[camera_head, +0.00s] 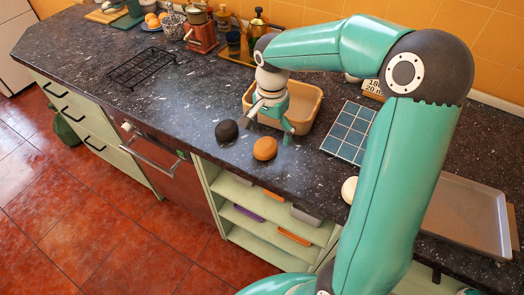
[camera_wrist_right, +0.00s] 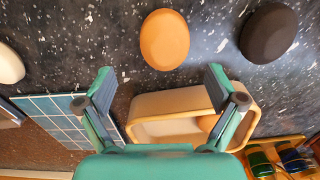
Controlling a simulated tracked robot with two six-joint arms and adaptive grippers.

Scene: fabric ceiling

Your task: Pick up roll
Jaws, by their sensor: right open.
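An orange-brown roll (camera_head: 265,148) lies on the dark speckled counter near its front edge. A near-black roll (camera_head: 227,131) lies to its left, and a pale roll (camera_head: 349,189) lies further right, partly behind my arm. In the right wrist view the brown roll (camera_wrist_right: 165,39) is beyond my fingertips, between their lines, with the dark roll (camera_wrist_right: 269,33) to the right and the pale roll (camera_wrist_right: 10,64) at the left edge. My right gripper (camera_head: 268,129), also in the wrist view (camera_wrist_right: 159,78), is open and empty above the counter, between basket and brown roll. My left gripper is out of view.
A tan basket (camera_head: 316,103) stands behind the gripper; the wrist view shows a brownish rounded thing (camera_wrist_right: 208,122) inside it. A blue tiled board (camera_head: 350,131) lies right of it. A metal tray (camera_head: 470,215) is at the right, a black wire rack (camera_head: 140,68) at the left.

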